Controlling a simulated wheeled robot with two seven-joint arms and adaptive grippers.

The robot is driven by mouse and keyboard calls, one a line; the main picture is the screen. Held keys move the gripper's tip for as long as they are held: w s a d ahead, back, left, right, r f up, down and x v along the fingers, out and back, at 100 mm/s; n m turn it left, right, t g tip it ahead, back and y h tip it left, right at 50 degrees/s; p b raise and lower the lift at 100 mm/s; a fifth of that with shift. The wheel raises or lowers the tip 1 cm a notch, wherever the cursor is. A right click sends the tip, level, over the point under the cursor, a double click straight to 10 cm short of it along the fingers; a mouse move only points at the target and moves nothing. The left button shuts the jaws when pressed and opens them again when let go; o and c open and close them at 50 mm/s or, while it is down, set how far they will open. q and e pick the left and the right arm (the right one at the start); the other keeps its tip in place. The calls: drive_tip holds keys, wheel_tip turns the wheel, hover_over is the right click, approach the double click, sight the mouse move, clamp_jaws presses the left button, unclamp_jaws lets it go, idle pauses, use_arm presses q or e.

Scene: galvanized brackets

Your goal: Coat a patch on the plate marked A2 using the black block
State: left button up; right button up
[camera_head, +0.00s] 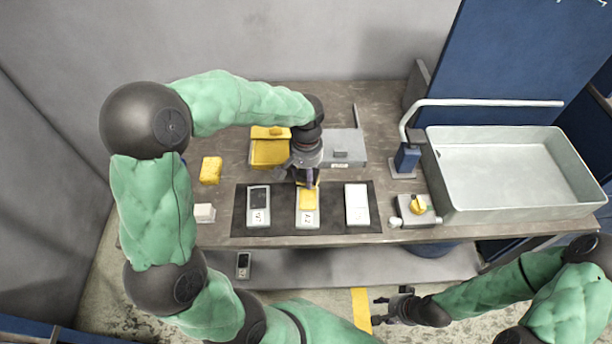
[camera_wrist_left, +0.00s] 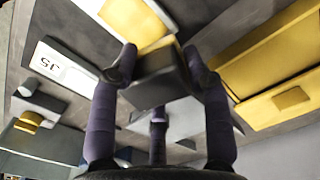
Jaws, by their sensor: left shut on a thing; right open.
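The plate marked A2 (camera_head: 307,221) lies in the middle of a dark mat (camera_head: 282,225), with a yellow patch (camera_head: 308,200) on its upper part. It also shows in the left wrist view (camera_wrist_left: 112,22). My left gripper (camera_head: 306,181) is at the far end of this plate. In the left wrist view, my left gripper (camera_wrist_left: 162,72) is shut on the black block (camera_wrist_left: 155,88), beside the yellow area. I cannot tell whether the block touches the plate. My right gripper (camera_head: 385,308) is open and empty, low at the right in front of the table.
A plate with a dark patch (camera_head: 258,200) and a white plate (camera_head: 357,205) flank A2. A yellow box (camera_head: 268,150) and a grey box (camera_head: 346,146) stand behind. A yellow block (camera_head: 211,169) and white block (camera_head: 204,213) lie left. A knobbed device (camera_head: 417,209) and metal tray (camera_head: 490,211) are right.

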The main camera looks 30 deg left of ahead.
use_arm(q)
drive_tip(key=shift+w+a+r+p, duration=0.15)
drive_tip(key=shift+r+p, duration=0.15)
drive_tip(key=shift+r, duration=0.25)
drive_tip(key=shift+r+p, duration=1.2)
drive_tip(key=shift+r, duration=0.3)
